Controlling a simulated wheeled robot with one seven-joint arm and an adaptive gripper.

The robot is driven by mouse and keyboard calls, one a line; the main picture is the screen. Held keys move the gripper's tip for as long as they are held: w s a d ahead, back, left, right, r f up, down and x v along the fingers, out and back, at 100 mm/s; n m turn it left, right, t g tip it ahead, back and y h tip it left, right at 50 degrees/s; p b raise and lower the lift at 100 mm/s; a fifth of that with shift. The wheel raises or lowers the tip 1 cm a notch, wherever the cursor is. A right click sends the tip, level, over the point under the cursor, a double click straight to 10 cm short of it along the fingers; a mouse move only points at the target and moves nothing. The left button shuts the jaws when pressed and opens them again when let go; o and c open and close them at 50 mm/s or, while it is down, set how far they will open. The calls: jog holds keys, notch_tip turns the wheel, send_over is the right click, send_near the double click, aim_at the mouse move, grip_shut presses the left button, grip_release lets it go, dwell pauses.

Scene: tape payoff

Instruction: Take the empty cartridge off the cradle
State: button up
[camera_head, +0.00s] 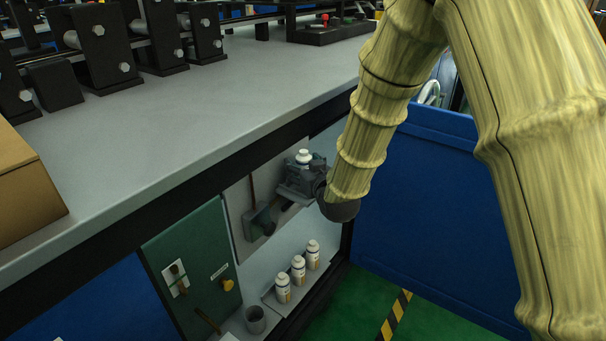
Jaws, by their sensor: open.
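A white cartridge (304,156) with a pale cap stands upright at the dark grey fixture on the panel under the bench; this looks like the cradle, but its edges blend with my gripper. My gripper (294,188) is at the end of my yellow-sleeved arm, just below and in front of this cartridge. It is open, its fingers small and dark against the fixture. I cannot tell whether they touch the cartridge. The cartridge's lower part is hidden by the grey parts.
Three similar white bottles (298,269) stand in a row on the lower shelf, with a grey cup (255,320) to the left. A green panel (192,262) with a yellow knob stands left. A blue panel (420,215) is right. The grey bench top (200,130) overhangs.

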jog(key=shift+c, duration=0.5)
jog(key=c, duration=1.2)
jog(key=shift+o, duration=0.2)
jog(key=shift+r, duration=0.1)
